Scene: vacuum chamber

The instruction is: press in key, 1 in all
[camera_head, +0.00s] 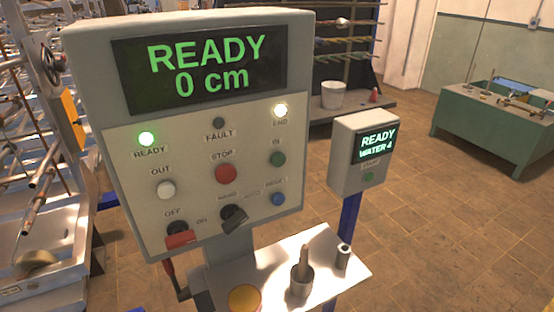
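A grey control box (95,140) stands close in front of me. Its display (200,65) reads "READY 0 cm" in green. A red key-like piece (181,239) sits at the OFF/ON switch (177,227) at the box's lower left. I cannot tell how deep it sits. A second red piece (169,268) with a dark end hangs below the box's lower left edge. A black selector (234,219) is to the right of the key switch. The green READY lamp (146,139) and white END lamp (280,110) are lit. Neither gripper is in view.
A smaller box (345,178) reads "READY WATER 4". Metal racks (30,150) fill the left. The tiled floor (450,220) at right is clear.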

